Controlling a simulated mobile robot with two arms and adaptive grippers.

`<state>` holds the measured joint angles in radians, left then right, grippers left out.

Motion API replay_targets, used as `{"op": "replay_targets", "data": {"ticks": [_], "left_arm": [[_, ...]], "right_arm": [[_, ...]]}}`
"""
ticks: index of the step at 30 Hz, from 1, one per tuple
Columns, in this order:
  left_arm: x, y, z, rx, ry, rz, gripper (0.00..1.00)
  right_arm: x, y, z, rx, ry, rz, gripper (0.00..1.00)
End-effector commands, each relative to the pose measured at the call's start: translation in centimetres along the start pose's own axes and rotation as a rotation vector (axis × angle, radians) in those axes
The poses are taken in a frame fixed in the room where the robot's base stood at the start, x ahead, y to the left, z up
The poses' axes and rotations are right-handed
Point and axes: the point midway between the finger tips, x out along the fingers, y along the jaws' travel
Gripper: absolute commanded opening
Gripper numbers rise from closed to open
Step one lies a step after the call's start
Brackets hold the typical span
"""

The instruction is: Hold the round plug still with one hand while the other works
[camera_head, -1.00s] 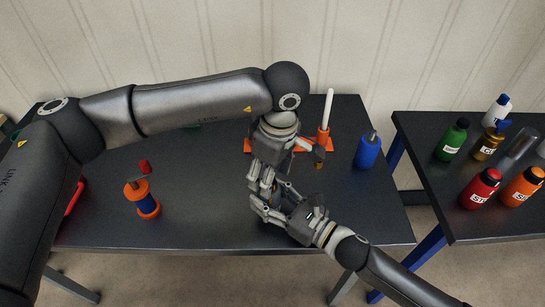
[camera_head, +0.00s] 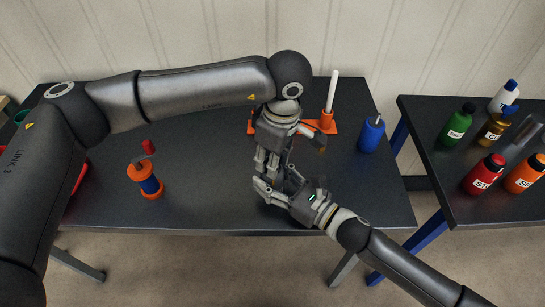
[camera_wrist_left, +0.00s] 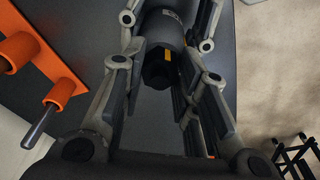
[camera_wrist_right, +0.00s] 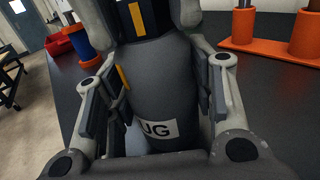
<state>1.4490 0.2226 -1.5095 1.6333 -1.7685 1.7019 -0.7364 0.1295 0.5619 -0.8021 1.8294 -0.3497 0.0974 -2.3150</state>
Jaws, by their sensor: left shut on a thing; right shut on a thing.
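The round plug (camera_wrist_right: 160,95) is a dark grey cylinder with a white label ending in "UG" and a yellow stripe. It lies between the fingers of my right gripper (camera_head: 280,193), which is shut on it, above the table's front part. At its far end a black collar (camera_wrist_right: 143,18) has its own yellow stripe; the two stripes do not line up. My left gripper (camera_head: 266,172) points down and is shut on this collar (camera_wrist_left: 155,70), beside the right gripper. I cannot tell whether the collar is a separate part.
An orange stand (camera_head: 324,126) with a white rod is behind my left gripper. A blue bottle (camera_head: 371,135) stands right of it. Several bottles are on the right table (camera_head: 450,190).

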Motion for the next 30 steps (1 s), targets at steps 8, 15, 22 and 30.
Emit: {"op": "replay_targets", "data": {"ticks": [8,15,22,30], "left_arm": [[-0.02,0.03,0.06,-0.328,0.000,-0.040,0.07],[0.00,-0.01,0.03,-0.644,0.000,-0.080,0.07],[-0.03,-0.01,0.05,-0.946,-0.001,-0.117,0.07],[-0.03,-0.05,0.10,-1.290,0.000,-0.160,0.07]], "right_arm": [[0.00,-0.01,0.01,0.000,0.000,0.000,0.22],[0.00,-0.02,0.00,0.000,0.000,-0.001,0.22],[0.00,-0.06,0.00,0.000,0.001,-0.001,0.22],[0.00,-0.11,-0.02,0.001,0.001,-0.003,0.22]]}}
